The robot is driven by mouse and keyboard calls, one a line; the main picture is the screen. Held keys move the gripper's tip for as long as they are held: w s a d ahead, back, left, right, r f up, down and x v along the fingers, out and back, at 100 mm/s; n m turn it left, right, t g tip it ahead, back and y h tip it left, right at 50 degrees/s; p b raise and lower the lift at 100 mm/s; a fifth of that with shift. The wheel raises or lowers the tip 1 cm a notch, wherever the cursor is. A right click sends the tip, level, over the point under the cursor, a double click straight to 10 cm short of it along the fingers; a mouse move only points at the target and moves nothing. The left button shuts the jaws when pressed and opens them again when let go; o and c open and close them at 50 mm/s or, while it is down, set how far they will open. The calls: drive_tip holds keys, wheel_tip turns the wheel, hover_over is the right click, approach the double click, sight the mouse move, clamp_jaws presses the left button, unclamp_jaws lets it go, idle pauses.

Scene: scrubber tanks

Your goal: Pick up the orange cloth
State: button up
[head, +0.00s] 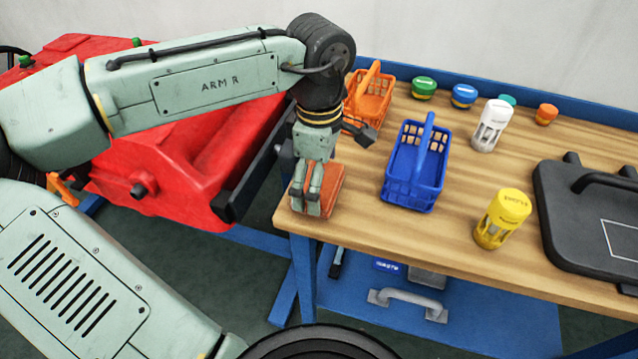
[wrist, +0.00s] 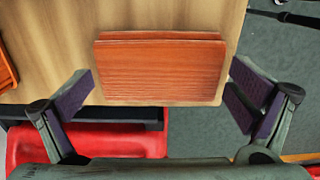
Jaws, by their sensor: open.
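The orange cloth (head: 327,190) is a folded, flat block lying at the left front corner of the wooden table. In the wrist view the orange cloth (wrist: 160,70) lies ahead of and between the fingers, its lower edge near the table edge. My gripper (head: 312,208) is above the cloth in the head view and hides part of it. In the wrist view my gripper (wrist: 160,92) is open, with one finger to each side of the cloth and apart from it.
The wooden table (head: 390,238) also holds an orange basket (head: 372,92), a blue basket (head: 416,168), a yellow-lidded jar (head: 502,218), a white-lidded jar (head: 491,125), several small lidded jars and a black case (head: 590,215). A red machine (head: 190,160) stands close to the table's left.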

drive_tip(key=shift+c, duration=0.4)
drive_tip(key=c, duration=0.7)
drive_tip(key=shift+r, duration=0.1)
drive_tip(key=shift+r, duration=0.6)
wheel_tip(320, 180, up, 2)
drive_tip(key=shift+r+b, duration=0.1)
drive_tip(key=shift+b, duration=0.5)
drive_tip(key=s+a+b, duration=0.1)
drive_tip(key=s+a, duration=0.2)
drive_tip(key=s, duration=0.1)
drive_tip(key=s+a+r+b, duration=0.1)
drive_tip(key=s+a, duration=0.3)
drive_tip(key=s+a+b, duration=0.1)
drive_tip(key=s+a, duration=0.2)
drive_tip(key=a, duration=0.1)
drive_tip(key=shift+s+r, duration=0.2)
drive_tip(key=shift+s, duration=0.2)
drive_tip(key=o, duration=0.5)
drive_tip(key=c, duration=0.5)
